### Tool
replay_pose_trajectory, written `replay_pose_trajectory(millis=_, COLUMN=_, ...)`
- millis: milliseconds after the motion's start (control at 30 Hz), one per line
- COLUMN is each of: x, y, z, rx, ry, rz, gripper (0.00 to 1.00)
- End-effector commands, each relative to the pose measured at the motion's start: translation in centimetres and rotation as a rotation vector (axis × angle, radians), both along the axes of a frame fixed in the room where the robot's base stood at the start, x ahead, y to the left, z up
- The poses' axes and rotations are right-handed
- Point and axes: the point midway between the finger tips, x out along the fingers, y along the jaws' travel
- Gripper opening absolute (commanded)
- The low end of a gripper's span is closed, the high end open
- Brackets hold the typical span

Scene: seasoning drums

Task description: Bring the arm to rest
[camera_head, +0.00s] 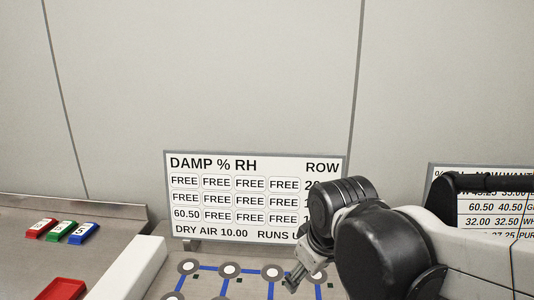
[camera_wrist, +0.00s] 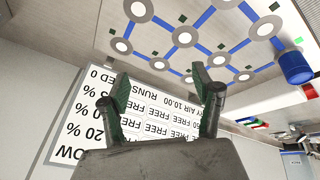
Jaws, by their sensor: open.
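My gripper (camera_head: 292,281) is at the lower middle of the head view, pointing down to the left in front of the damp board. In the wrist view my gripper (camera_wrist: 160,84) has its two fingers spread apart, with nothing between them. Parts of my arm cover the right end of the board in the head view. The fingers cross the board's lower edge in the wrist view, apparently clear of the counter.
The damp board (camera_head: 235,163) stands behind a grid of ringed spots (camera_head: 230,270) joined by blue lines. A blue drum (camera_wrist: 295,67) stands on the grid's edge. Red (camera_head: 41,228), green (camera_head: 60,231) and blue (camera_head: 84,233) blocks lie left, beyond a white divider (camera_head: 128,270).

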Motion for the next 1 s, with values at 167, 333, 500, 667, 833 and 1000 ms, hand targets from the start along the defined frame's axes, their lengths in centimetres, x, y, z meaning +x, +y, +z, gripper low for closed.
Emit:
replay_pose_trajectory(millis=167, x=-2.9, y=-4.5, z=0.0, rx=0.071, ry=-0.055, rz=-0.187, gripper=0.62)
replay_pose_trajectory(millis=333, x=-5.6, y=-8.0, z=-0.5, rx=0.144, ry=-0.11, rz=-0.361, gripper=0.62)
replay_pose_trajectory(millis=500, x=-7.8, y=-10.4, z=-1.2, rx=0.204, ry=-0.158, rz=-0.498, gripper=0.62)
replay_pose_trajectory(millis=667, x=-8.8, y=-11.3, z=-1.5, rx=0.239, ry=-0.181, rz=-0.566, gripper=0.62)
replay_pose_trajectory(millis=833, x=-9.0, y=-11.5, z=-1.6, rx=0.248, ry=-0.187, rz=-0.585, gripper=0.62)
replay_pose_trajectory(millis=1000, x=-9.0, y=-11.5, z=-1.6, rx=0.247, ry=-0.187, rz=-0.583, gripper=0.62)
